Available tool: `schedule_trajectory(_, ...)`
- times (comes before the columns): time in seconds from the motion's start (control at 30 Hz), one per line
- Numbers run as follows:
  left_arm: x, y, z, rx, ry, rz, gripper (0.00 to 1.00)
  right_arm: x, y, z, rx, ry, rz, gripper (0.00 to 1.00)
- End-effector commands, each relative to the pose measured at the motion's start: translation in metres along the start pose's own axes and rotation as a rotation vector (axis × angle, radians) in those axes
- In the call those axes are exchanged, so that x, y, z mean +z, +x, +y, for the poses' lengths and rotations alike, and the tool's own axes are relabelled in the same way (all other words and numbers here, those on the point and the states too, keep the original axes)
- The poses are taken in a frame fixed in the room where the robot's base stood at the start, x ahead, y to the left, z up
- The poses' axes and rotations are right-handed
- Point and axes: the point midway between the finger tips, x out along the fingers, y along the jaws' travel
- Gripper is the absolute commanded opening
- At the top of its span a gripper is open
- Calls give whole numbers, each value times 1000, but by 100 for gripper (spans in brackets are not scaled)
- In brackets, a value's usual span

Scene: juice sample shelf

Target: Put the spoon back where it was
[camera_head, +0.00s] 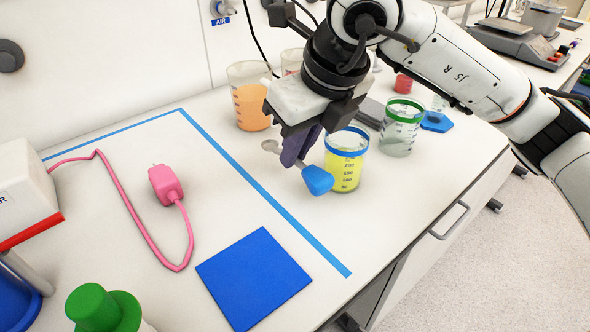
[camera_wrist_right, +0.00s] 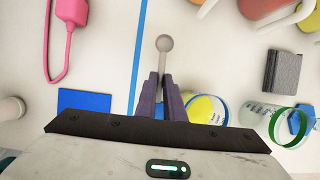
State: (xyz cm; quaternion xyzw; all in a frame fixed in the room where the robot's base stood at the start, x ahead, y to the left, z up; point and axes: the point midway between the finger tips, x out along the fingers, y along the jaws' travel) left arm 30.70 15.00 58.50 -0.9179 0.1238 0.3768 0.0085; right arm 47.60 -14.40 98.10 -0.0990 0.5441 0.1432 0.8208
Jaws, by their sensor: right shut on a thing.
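The spoon has a blue handle end (camera_head: 318,180) and a grey metal bowl (camera_head: 270,146). My right gripper (camera_head: 291,160) is shut on the spoon and holds it above the counter, beside the beaker of yellow liquid. In the right wrist view the spoon's bowl (camera_wrist_right: 164,43) points away from me, with its shaft between the two purple fingers (camera_wrist_right: 165,88). My left gripper is not in view.
A yellow-liquid beaker (camera_head: 346,160) with a blue rim is close to the gripper. A green-rimmed beaker (camera_head: 402,130), a dark grey block (camera_head: 371,113) and an orange-liquid beaker (camera_head: 250,105) stand nearby. A blue square mat (camera_head: 253,282) and pink plug (camera_head: 166,184) lie left, across blue tape.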

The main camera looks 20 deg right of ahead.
Motion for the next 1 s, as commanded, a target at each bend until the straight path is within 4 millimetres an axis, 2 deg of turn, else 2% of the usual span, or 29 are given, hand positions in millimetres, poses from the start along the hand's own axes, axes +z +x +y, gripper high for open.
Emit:
schedule_trajectory(0.33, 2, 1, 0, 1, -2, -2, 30, -16, 36, 0, 0, 1, 3, 0)
schedule_trajectory(0.53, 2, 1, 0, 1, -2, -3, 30, -16, 38, 0, -1, 2, 0, 0)
schedule_trajectory(0.57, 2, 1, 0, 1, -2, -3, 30, -16, 38, 0, -1, 2, 1, 12)
schedule_trajectory(0.67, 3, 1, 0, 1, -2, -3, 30, -16, 38, 0, -1, 2, 1, 27)
schedule_trajectory(1.0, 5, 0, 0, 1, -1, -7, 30, -15, 34, 0, 0, 1, -1, 27)
